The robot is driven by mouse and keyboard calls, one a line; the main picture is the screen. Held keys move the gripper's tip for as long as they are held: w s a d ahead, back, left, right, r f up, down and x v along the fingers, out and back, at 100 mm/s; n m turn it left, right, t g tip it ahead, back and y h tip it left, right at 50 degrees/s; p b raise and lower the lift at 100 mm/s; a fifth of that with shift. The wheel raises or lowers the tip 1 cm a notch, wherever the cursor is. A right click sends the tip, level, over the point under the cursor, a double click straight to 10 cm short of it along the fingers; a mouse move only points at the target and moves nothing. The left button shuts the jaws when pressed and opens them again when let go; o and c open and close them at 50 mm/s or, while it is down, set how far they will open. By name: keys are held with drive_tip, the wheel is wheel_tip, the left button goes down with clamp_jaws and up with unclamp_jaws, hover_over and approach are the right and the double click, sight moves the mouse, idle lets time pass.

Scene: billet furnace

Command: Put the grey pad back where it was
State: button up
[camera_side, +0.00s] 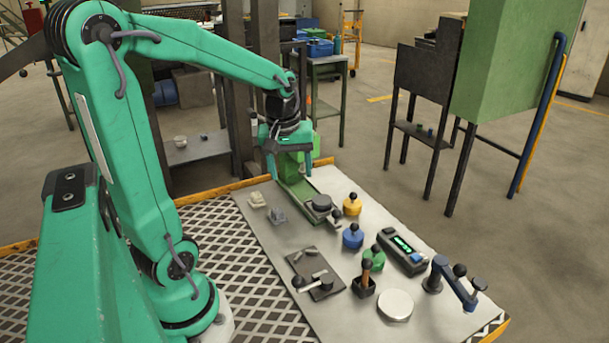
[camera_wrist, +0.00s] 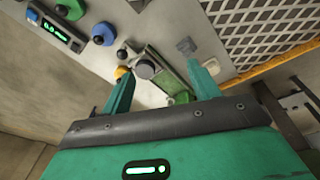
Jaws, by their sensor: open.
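A small grey piece (camera_side: 277,215), which looks like the grey pad, lies on the pale table plate near its left edge. It also shows in the wrist view (camera_wrist: 186,46), beyond my right-hand finger. A similar beige piece (camera_side: 257,199) sits just behind it. My gripper (camera_side: 290,170) hangs over the far end of the green channel fixture (camera_side: 297,190), apart from both pieces. In the wrist view my gripper (camera_wrist: 161,68) has its two fingers spread with nothing held between them. Which spot the pad came from cannot be told.
A dark round knob (camera_side: 320,202) stands on the channel. Yellow (camera_side: 352,204), blue (camera_side: 353,236) and green (camera_side: 374,257) knobbed weights stand to the right. A display box (camera_side: 402,252), a silver disc (camera_side: 395,305) and a dark plate (camera_side: 315,272) lie nearer. The plate's left-front area is clear.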

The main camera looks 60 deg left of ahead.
drive_tip(key=s+d+r+m+t, duration=0.2)
drive_tip(key=s+d+m, duration=0.1)
drive_tip(key=d+m, duration=0.3)
drive_tip(key=s+d+r+m+t, duration=0.2)
drive_tip(key=s+d+r+m, duration=0.1)
drive_tip(key=d+m, duration=0.3)
drive_tip(key=shift+s+d+r+h, duration=0.2)
drive_tip(key=shift+s+d+h, duration=0.3)
drive_tip(key=shift+d, duration=0.5)
